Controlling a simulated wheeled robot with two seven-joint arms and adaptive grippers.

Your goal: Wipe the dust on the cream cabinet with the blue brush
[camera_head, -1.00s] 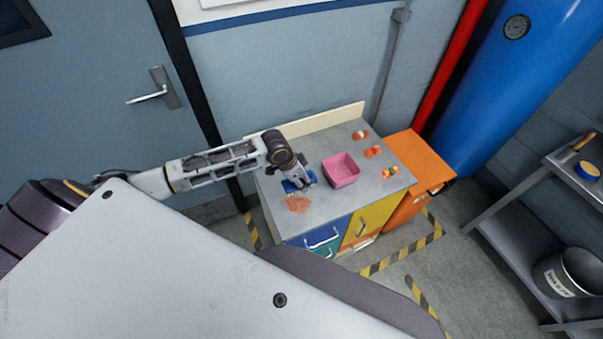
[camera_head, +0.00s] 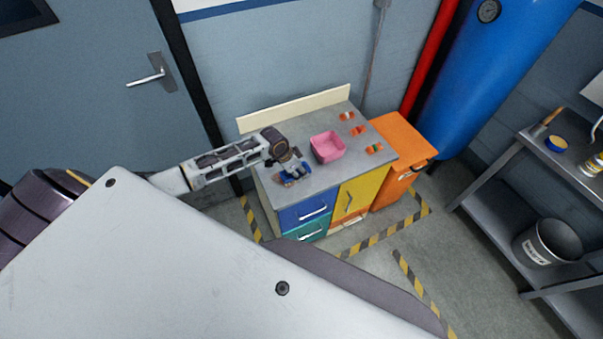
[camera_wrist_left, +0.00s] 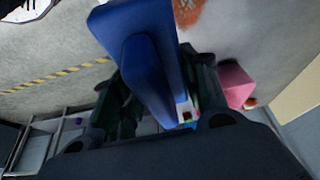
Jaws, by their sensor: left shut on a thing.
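The cream cabinet (camera_head: 262,198) has a grey top, a blue and a teal drawer and a yellow door. My left gripper (camera_head: 290,170) is over the left part of the top, shut on the blue brush (camera_head: 284,181). In the left wrist view the brush (camera_wrist_left: 145,60) is a broad blue block between the gripper fingers (camera_wrist_left: 165,100). A patch of orange-brown dust (camera_wrist_left: 187,11) shows beside the brush there. In the head view the brush and gripper cover most of the dust. Whether the brush touches the top is hard to tell. My right gripper is not in view.
A pink bin (camera_head: 327,148) stands on the top right of the gripper. Several small orange items (camera_head: 358,130) lie along its right side. An orange cabinet (camera_head: 402,150) adjoins on the right. A grey shelf (camera_head: 500,165) with a bucket (camera_head: 547,243) stands farther right.

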